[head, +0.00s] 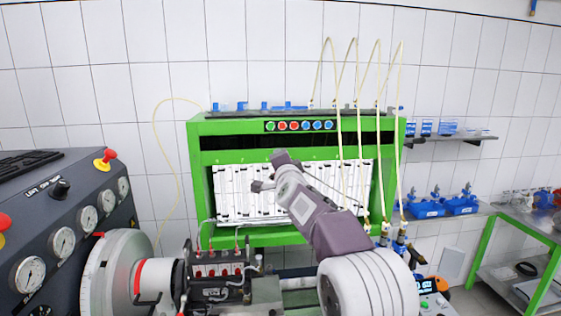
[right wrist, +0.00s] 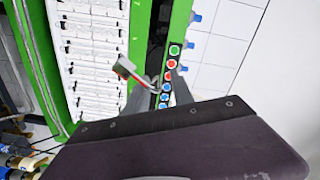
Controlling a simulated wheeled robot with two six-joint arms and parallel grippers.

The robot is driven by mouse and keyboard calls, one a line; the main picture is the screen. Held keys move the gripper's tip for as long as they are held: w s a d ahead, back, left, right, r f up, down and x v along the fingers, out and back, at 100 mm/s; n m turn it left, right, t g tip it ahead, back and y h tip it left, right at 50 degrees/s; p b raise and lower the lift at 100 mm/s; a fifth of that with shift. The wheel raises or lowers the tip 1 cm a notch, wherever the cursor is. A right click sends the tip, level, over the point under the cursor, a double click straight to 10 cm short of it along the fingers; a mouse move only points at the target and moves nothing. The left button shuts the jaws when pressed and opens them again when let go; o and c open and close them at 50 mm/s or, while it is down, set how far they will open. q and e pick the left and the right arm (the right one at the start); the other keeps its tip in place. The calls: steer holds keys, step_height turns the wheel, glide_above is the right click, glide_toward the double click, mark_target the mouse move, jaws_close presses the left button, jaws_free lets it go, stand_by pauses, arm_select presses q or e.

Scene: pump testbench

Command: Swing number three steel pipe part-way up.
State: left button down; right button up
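My right gripper (head: 258,186) is in front of the white measuring panel (head: 228,195) of the green test bench (head: 300,127). In the right wrist view its two fingers (right wrist: 162,98) stand apart. A small bent grey and white piece with a red mark (right wrist: 128,70) shows between and beyond the fingertips; I cannot tell whether it touches them. Thin upright pipes (head: 237,238) rise from the dark pump (head: 216,272) below the panel. No numbers are readable, so I cannot tell which is number three. My left gripper is not in view.
Pale looped hoses (head: 338,110) hang at the bench's right side. A row of coloured buttons (head: 300,126) runs along the top. A gauge console (head: 60,215) stands at left. A green-framed table (head: 535,235) is at right.

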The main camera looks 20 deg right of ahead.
steer(key=b+v, duration=0.2)
steer(key=v, duration=0.6)
steer(key=shift+s, duration=0.2)
steer(key=s+a+f+n+g+y+b, duration=0.1)
steer(key=s+a+f+n+g+y, duration=0.2)
steer(key=f, duration=0.7)
steer(key=s+a+f+n+g+b, duration=0.15)
steer(key=a+f, duration=0.25)
steer(key=f, duration=0.6)
steer(key=s+a+f+n+g+y, duration=0.2)
steer(key=s+a+f+n+g, duration=0.15)
steer(key=f, duration=0.65)
steer(key=s+f+n+g, duration=0.4)
steer(key=s+f, duration=0.4)
steer(key=s, duration=0.3)
steer(key=s+f+n+g, duration=0.4)
steer(key=s+f, duration=0.4)
steer(key=s, duration=0.2)
steer(key=shift+s+a+n+b, duration=0.3)
steer(key=shift+s+a, duration=0.1)
steer(key=shift+a, duration=0.05)
